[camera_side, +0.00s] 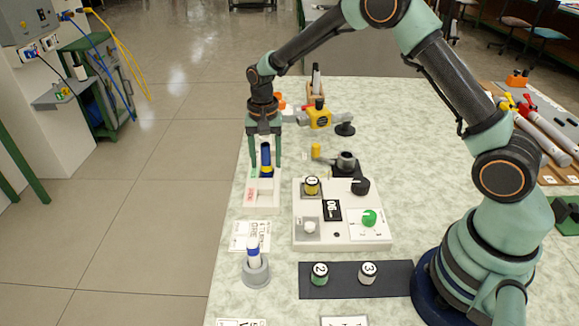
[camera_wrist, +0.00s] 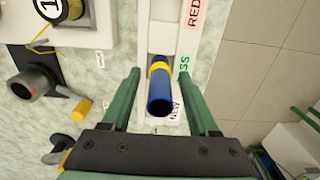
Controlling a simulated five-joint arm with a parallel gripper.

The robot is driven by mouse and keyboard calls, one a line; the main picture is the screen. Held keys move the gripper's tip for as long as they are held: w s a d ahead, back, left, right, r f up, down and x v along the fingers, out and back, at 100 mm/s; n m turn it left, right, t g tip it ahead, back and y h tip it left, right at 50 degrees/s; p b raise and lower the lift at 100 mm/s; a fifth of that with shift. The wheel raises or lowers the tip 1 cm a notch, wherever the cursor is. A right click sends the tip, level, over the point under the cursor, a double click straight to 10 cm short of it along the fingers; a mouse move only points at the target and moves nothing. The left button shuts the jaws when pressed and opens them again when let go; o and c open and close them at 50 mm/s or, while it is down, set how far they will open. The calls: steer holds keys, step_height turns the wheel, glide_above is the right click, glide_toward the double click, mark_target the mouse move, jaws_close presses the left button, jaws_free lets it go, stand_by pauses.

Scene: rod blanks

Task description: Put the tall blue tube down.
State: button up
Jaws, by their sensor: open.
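The tall blue tube (camera_side: 266,158) with a yellow band stands in the white tray (camera_side: 262,202), in the part by the green label. It also shows in the wrist view (camera_wrist: 161,88), with its dark open end toward the camera. My gripper (camera_side: 266,166) is open, with one finger on each side of the tube. In the wrist view my gripper (camera_wrist: 160,72) shows a gap between each finger and the tube. The tube's foot is hidden in the side view by the tray.
A grey holder (camera_side: 256,274) with a blue-and-white tube (camera_side: 253,250) is in front. A dark strip (camera_side: 341,283) bears caps 2 and 3. Yellow-and-grey fixtures (camera_side: 320,117) stand behind.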

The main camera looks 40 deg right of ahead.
step_height(320, 180, up, 12)
steer(key=shift+f, duration=0.1)
steer(key=s+d+r+n+t, duration=0.25)
steer(key=s+r+n, duration=0.25)
steer(key=s+r, duration=0.5)
steer(key=s+f+n+t, duration=0.1)
steer(key=s+n+t, duration=0.2)
steer(key=s, duration=0.8)
steer(key=shift+d+f+n, duration=0.2)
steer(key=shift+f+n, duration=0.05)
steer(key=shift+n, duration=0.25)
steer(key=shift+o, duration=0.3)
